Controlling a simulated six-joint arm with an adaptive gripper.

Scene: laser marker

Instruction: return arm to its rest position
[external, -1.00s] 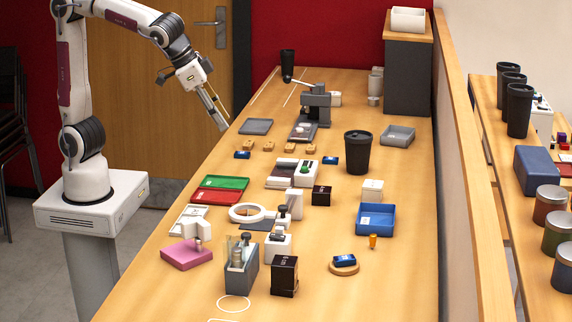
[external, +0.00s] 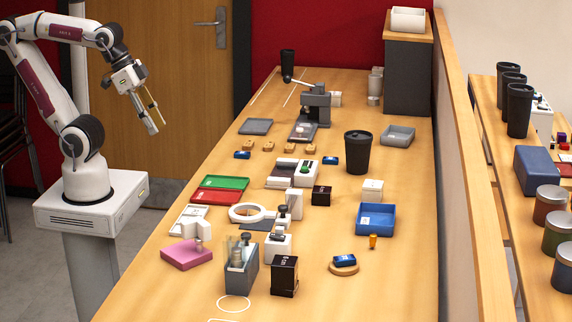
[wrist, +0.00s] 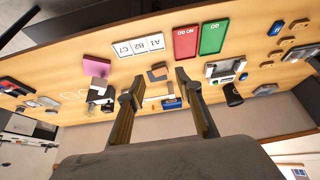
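My arm is folded back above its base at the left of the external view. My gripper (external: 149,117) hangs in the air left of the table's edge, fingers pointing down and to the right. In the wrist view my gripper (wrist: 156,88) shows two fingers standing apart with nothing between them, so it is open and empty. It touches nothing on the table.
The long wooden table (external: 190,270) holds a green tray (external: 226,182), a red tray (external: 205,197), a pink block (external: 187,254), a blue tray (external: 376,219) and a black cup (external: 358,153). A wooden door (external: 165,70) stands behind the arm. The space around the gripper is free.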

